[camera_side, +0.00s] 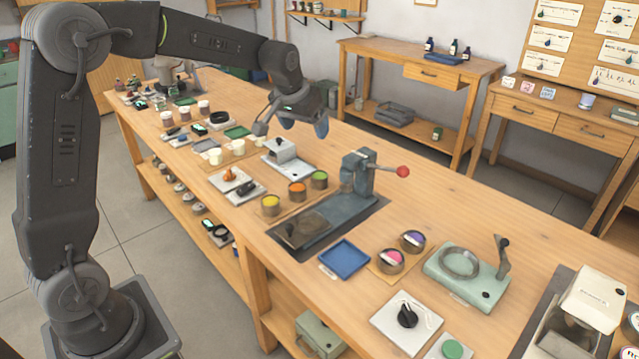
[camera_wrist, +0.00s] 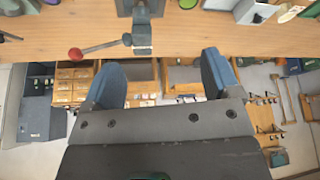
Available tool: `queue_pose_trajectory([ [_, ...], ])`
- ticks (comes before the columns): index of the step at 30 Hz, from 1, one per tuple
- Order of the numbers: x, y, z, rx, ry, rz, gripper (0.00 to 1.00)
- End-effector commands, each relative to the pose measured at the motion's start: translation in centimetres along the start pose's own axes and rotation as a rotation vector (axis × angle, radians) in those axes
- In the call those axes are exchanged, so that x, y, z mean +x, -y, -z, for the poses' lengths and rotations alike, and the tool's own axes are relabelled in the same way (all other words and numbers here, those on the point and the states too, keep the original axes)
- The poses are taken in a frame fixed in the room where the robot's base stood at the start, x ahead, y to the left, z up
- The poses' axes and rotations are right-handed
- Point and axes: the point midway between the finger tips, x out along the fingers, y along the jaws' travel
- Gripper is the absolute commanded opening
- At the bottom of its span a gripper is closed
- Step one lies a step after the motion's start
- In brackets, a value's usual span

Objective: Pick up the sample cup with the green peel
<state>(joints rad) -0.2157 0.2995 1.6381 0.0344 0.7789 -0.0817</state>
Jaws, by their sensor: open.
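The sample cup with green peel (camera_side: 319,180) stands upright on the wooden bench in the side view. It is the rightmost of a row of three cups, beside an orange-filled cup (camera_side: 297,191) and a yellow-filled cup (camera_side: 271,204). My gripper (camera_side: 290,127) is open and empty, above the bench and behind the cup row in the side view. Both blue finger pads (camera_wrist: 161,64) show spread apart in the wrist view, with nothing between them. I cannot make out the green-peel cup in the wrist view.
A grey press with a red-knobbed lever (camera_side: 402,171) stands close right of the green cup; the knob also shows in the wrist view (camera_wrist: 75,53). A white scale-like device (camera_side: 287,160) is behind the row. A blue tray (camera_side: 344,259) and two more cups (camera_side: 391,261) are nearer the front.

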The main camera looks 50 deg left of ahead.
Motion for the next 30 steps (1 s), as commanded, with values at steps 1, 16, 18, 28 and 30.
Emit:
queue_pose_trajectory([
  [1, 2.7, 0.8, 1.3, -0.019, 0.013, 0.01, 0.83],
  [16, 16.3, 5.6, 5.5, -0.115, 0.033, 0.052, 0.83],
  [18, 17.1, 5.7, 5.4, -0.115, 0.034, 0.052, 0.83],
  [28, 23.1, 6.0, 5.2, -0.115, 0.035, 0.052, 0.83],
  [30, 23.8, 6.0, 5.2, -0.115, 0.034, 0.052, 0.83],
])
